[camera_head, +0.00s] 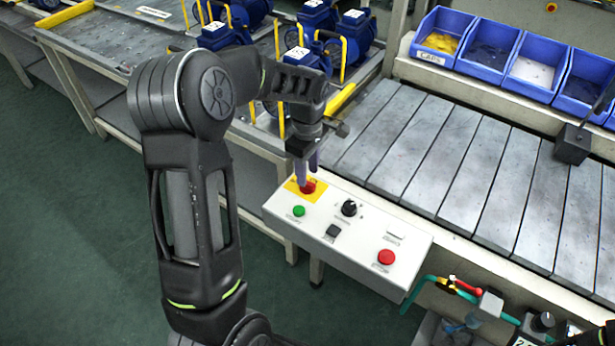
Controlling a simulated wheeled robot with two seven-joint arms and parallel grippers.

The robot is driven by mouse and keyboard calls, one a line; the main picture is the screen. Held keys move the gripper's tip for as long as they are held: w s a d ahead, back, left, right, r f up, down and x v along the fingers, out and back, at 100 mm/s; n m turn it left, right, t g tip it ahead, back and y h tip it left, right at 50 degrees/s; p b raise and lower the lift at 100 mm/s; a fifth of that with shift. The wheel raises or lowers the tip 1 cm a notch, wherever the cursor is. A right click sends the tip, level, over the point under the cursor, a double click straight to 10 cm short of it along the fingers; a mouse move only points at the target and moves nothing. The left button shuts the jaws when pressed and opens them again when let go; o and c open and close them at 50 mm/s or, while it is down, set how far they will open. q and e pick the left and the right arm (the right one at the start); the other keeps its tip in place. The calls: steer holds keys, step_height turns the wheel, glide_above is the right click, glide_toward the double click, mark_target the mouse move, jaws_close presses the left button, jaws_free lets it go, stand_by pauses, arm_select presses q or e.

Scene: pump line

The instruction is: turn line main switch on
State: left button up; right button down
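A white control box (365,237) juts from the front of the line. At its far left corner is a red rotary knob (309,187) on a yellow plate (291,188), which looks like the main switch. My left gripper (307,168) points down right at this knob, its two fingers close together and at or just above it. The fingers and the wrist hide part of the knob, so its turned position and any grip on it cannot be made out. My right gripper is not clearly seen.
Behind lie a slatted conveyor (440,150), blue bins (487,47) and blue pumps (306,58).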

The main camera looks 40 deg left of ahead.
arm_select(q)
steer(key=shift+f, duration=1.6)
steer(key=shift+c, duration=0.4)
jaws_close()
